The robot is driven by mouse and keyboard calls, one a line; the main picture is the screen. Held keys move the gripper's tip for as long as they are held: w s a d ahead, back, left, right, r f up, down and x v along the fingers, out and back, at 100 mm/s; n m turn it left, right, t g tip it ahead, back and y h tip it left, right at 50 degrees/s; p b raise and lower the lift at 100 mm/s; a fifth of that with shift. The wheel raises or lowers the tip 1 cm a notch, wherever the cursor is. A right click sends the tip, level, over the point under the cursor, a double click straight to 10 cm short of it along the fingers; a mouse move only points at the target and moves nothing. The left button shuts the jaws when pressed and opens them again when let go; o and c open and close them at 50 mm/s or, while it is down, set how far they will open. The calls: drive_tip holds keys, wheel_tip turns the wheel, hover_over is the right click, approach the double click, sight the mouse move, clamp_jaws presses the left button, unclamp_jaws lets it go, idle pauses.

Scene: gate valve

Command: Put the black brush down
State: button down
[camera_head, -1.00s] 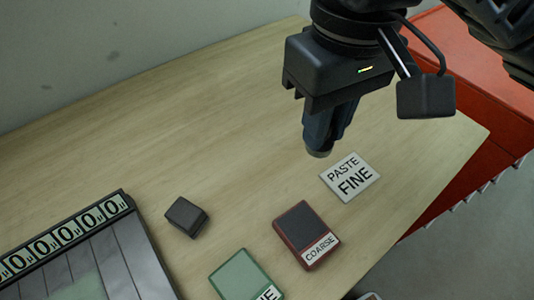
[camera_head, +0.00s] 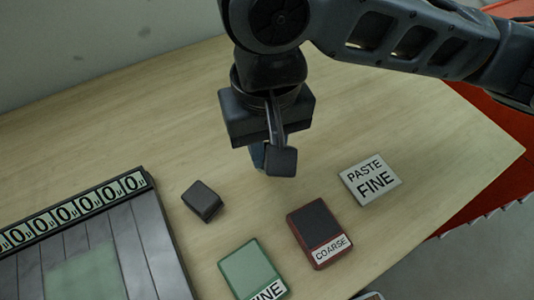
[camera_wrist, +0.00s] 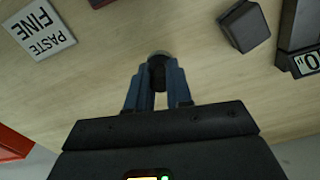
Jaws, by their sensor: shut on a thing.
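My gripper (camera_wrist: 158,78) is shut on the black brush (camera_wrist: 158,62), which shows in the wrist view as a small dark, rounded thing with a greyish end between the blue fingertips. In the head view my gripper (camera_head: 258,159) hangs over the wooden table (camera_head: 120,110), behind and right of the dark block. The brush is hidden there by my wrist parts. I cannot tell whether the brush touches the table.
A dark block (camera_head: 203,201) stands near my gripper. A red COARSE pad (camera_head: 319,233), a green pad (camera_head: 253,270) and a white PASTE FINE card (camera_head: 370,181) lie in front and right. A grey panel with number tiles (camera_head: 75,215) is left. The table's back left is clear.

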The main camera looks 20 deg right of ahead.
drive_tip(key=shift+f, duration=1.6)
drive_tip(key=shift+f, duration=0.1)
drive_tip(key=c, duration=1)
unclamp_jaws()
wheel_tip(320, 180, up, 12)
drive_tip(key=shift+r, duration=0.15)
